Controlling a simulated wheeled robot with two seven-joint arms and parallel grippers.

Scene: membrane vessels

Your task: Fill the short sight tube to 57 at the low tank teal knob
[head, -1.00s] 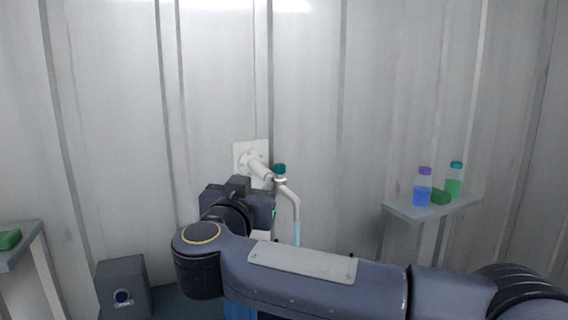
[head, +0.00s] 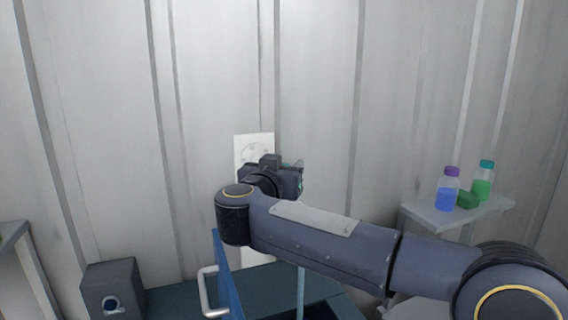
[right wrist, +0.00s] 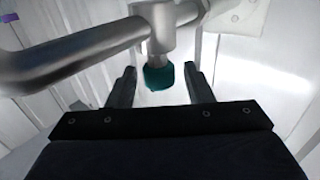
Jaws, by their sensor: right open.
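The teal knob (right wrist: 159,76) sits under a grey metal pipe fitting (right wrist: 162,38) in the right wrist view. My right gripper (right wrist: 160,68) is open, with one finger on each side of the knob and a gap showing on both sides. In the head view my right gripper (head: 297,178) is in front of the white wall plate (head: 254,142) and hides most of the knob and pipe. A pale blue vertical strip (head: 300,292) shows below my arm; I cannot tell whether it is a tube or a stream. No scale mark is readable. My left gripper is out of view.
A dark teal top (head: 262,288) with a blue panel (head: 229,280) and grey handle (head: 207,292) lies below my arm. A dark box (head: 110,287) stands at left. A grey shelf (head: 425,213) at right holds a blue bottle (head: 446,198) and a green bottle (head: 482,188).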

